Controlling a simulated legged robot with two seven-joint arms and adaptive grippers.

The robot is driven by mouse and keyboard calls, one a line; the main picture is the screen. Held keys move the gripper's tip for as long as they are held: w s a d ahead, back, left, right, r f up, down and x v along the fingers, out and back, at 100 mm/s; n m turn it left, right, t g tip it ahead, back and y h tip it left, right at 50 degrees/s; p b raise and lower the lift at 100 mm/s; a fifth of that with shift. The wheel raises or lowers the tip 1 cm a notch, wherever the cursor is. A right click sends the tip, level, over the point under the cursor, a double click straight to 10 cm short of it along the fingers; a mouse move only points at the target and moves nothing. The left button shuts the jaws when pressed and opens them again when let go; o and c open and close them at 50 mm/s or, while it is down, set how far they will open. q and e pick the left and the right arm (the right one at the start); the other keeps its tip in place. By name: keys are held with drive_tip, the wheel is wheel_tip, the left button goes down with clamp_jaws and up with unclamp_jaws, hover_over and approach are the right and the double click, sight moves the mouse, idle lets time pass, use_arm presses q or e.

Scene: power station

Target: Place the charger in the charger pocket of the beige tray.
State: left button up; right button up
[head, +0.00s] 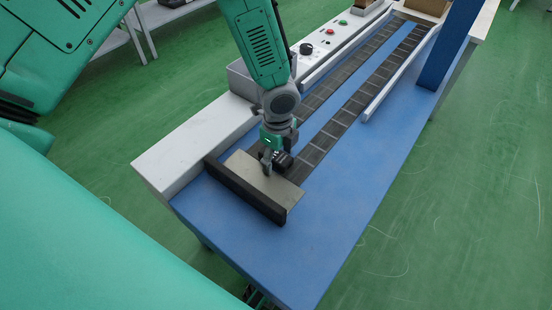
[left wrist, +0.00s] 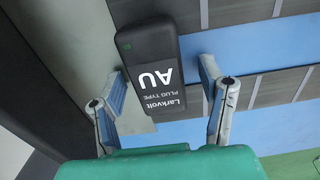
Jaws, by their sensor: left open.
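The charger (left wrist: 150,68) is a black, rounded block labelled "Larkvolt PLUG TYPE AU" in the left wrist view. It lies between the two spread fingers of my left gripper (left wrist: 161,78), with visible gaps on both sides. In the head view my left gripper (head: 272,164) points down, low over the pale plate at the near end of the belts. A dark shape shows at its fingertips, too small to tell apart clearly. My right gripper is out of view. I cannot make out the beige tray or its charger pocket for certain.
The pale plate (head: 244,167) ends at a black stop bar (head: 243,192). Two dark belts (head: 318,146) run away along the blue table (head: 330,205). A grey bin (head: 240,80) stands behind my left arm. A blue post (head: 447,45) rises at right. The table's near right is clear.

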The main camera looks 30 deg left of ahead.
use_arm(q)
drive_tip(key=shift+r, duration=0.1)
clamp_jaws()
